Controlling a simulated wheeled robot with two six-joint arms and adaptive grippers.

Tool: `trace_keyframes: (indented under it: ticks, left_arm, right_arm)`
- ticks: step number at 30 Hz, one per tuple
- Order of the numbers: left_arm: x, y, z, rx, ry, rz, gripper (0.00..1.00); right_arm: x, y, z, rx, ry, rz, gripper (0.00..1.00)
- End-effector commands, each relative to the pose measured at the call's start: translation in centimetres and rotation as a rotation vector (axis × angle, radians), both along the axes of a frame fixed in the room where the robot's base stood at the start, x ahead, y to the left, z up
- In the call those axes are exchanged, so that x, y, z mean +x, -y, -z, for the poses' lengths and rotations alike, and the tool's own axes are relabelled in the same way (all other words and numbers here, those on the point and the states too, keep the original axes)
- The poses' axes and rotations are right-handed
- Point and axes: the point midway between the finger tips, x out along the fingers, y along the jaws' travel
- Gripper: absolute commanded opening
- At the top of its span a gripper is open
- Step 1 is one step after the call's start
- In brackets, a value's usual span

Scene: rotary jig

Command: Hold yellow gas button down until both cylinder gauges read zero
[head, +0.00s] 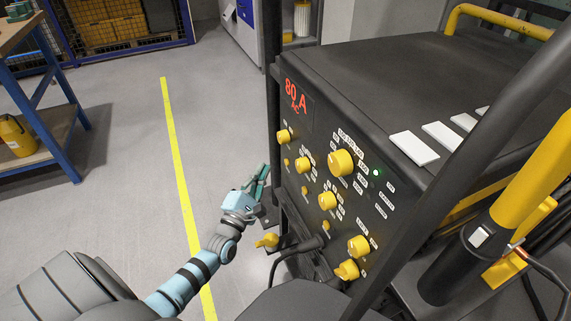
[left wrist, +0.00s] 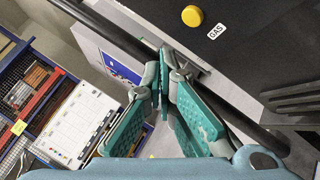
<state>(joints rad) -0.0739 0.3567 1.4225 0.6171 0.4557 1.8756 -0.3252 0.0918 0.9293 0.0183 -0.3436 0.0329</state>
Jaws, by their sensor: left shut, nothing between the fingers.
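The yellow gas button (left wrist: 192,15) is a small round button on the dark panel in the left wrist view, beside a white GAS label (left wrist: 216,31). My left gripper (left wrist: 166,58) is shut and empty, its teal fingers close together below and left of the button, apart from it in the picture. In the head view my left gripper (head: 263,178) is at the left edge of the black welding machine (head: 315,215). Which small yellow button there is the gas one, I cannot tell. No cylinder gauge can be made out. My right gripper is not in view.
The panel carries several yellow knobs (head: 341,162) and a red "80 A AC" display (head: 294,95). White cards (head: 414,148) lie on the machine's top. A dark upright post stands beside my left gripper. Open floor with a yellow line (head: 180,180) lies to the left.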

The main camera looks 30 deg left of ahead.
Motion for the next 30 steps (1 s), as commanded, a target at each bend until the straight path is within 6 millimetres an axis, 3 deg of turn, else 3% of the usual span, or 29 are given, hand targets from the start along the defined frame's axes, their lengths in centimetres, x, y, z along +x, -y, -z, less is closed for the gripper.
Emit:
trace_keyframes:
  ticks: [9,15,30]
  left_arm:
    - [2.3,1.6,0.1,0.0,0.0,-0.001,0.0]
    - [2.4,1.6,0.0,0.001,-0.001,-0.001,0.0]
    - [2.4,1.6,0.0,0.001,-0.001,-0.001,0.0]
  right_arm:
    - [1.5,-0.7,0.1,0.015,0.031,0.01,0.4]
    - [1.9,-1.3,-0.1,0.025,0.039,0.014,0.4]
    - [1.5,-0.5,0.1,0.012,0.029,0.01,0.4]
